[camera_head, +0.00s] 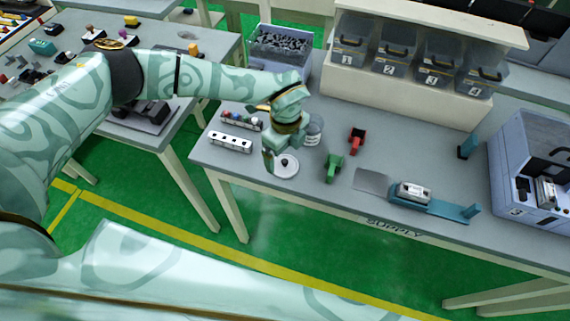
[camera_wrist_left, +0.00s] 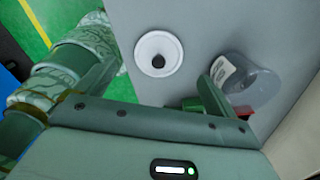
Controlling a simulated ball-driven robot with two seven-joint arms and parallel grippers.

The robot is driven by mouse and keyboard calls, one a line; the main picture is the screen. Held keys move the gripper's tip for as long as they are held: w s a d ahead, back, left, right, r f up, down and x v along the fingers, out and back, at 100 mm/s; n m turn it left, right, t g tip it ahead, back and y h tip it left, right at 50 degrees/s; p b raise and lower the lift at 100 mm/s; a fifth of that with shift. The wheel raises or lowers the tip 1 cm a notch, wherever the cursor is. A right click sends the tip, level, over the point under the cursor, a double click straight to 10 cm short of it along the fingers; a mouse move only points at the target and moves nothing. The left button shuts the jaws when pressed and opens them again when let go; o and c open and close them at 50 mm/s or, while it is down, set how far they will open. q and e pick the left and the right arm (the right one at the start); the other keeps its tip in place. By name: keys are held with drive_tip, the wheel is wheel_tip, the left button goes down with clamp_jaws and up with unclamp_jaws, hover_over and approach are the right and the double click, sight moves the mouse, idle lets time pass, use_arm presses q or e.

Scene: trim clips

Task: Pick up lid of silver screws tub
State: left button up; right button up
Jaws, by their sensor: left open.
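A round white lid (camera_head: 285,164) with a dark knob lies flat on the grey table near its front edge. It also shows in the left wrist view (camera_wrist_left: 172,42), whole and uncovered. My left gripper (camera_head: 280,150) is open and empty, pointing down just above and behind the lid, apart from it as far as I can tell. A clear tub (camera_head: 315,127) with a pale label stands just right of the gripper, partly hidden by it. The tub shows in the wrist view (camera_wrist_left: 262,88) beside one finger; its contents cannot be made out. My right gripper is not in view.
A green clamp-like tool (camera_head: 334,166) and a red one (camera_head: 357,139) lie right of the tub. White racks (camera_head: 230,142) stand to the left. Numbered bins (camera_head: 395,62) line the back. A teal fixture (camera_head: 435,206) is further right.

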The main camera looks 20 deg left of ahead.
sight(284, 160)
use_arm(q)
drive_tip(key=f, duration=0.4)
drive_tip(key=shift+a+f+b, duration=0.25)
drive_tip(key=shift+b, duration=0.1)
drive_tip(key=c, duration=1)
drive_tip(key=shift+r, duration=0.1)
